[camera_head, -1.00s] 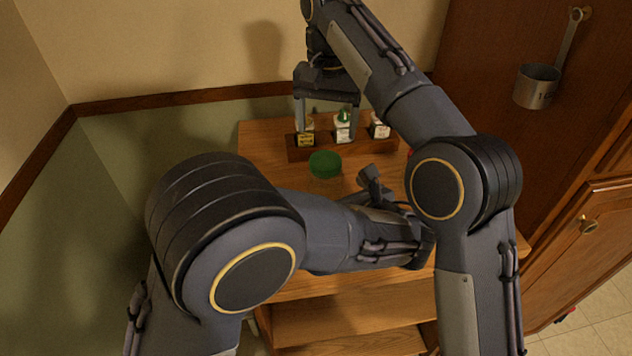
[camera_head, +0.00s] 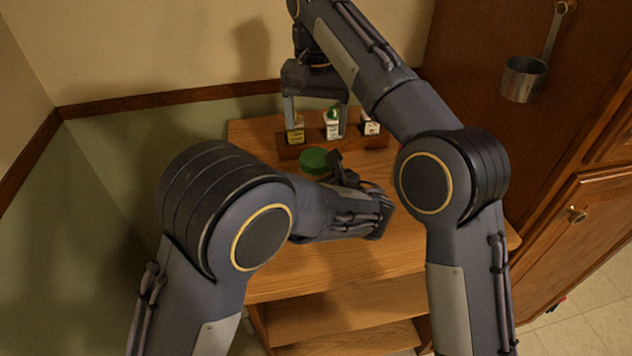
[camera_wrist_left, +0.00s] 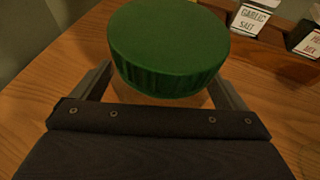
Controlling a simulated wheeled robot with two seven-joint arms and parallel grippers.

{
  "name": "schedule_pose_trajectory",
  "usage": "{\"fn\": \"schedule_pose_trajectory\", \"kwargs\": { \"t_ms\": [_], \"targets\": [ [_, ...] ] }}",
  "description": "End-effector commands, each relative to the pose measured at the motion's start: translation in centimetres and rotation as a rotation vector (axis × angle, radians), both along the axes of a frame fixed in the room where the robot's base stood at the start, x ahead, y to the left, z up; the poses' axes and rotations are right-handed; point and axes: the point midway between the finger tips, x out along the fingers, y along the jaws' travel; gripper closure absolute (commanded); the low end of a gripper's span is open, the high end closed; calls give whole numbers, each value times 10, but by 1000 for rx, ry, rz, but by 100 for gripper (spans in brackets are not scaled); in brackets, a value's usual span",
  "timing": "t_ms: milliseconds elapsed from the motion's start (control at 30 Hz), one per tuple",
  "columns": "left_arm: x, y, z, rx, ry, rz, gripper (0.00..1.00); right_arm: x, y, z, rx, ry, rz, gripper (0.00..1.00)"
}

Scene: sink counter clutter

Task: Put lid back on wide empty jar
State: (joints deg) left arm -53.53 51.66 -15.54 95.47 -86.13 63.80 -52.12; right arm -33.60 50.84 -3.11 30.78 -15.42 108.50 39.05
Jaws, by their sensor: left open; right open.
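A round green lid (camera_head: 314,160) is on the wooden table top, in front of the spice rack. In the left wrist view the green lid (camera_wrist_left: 168,42) is large and close, with a pale, see-through part just below its rim; I cannot tell how much jar is under it. My left gripper (camera_wrist_left: 165,82) is open, with one finger on each side of the lid's near part; it does not grip it. In the head view my left wrist partly hides the lid. My right gripper (camera_head: 316,122) is open, its fingers pointing down at the rack. I cannot clearly see a separate open jar.
A wooden rack (camera_head: 288,153) holds several labelled spice bottles, one with a green top (camera_head: 333,122). The table top (camera_head: 410,258) is clear at the front right. A metal cup (camera_head: 524,78) hangs on the cabinet at right. A wall stands behind.

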Motion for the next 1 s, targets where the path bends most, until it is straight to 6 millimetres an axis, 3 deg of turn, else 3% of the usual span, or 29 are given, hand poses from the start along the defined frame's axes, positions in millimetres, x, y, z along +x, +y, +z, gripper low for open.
{"fn": "schedule_pose_trajectory", "kwargs": {
  "t_ms": [267,900,1000],
  "targets": [
    [1,0,-1,0,0,-1,6,0,0,0,0,0,0,22],
    [0,0,0,-1,1,-1,90,0,0,0,0,0,22,22],
    [0,0,0,-1,1,-1,96,0,0,0,-1,0,109,22]
  ]
}}
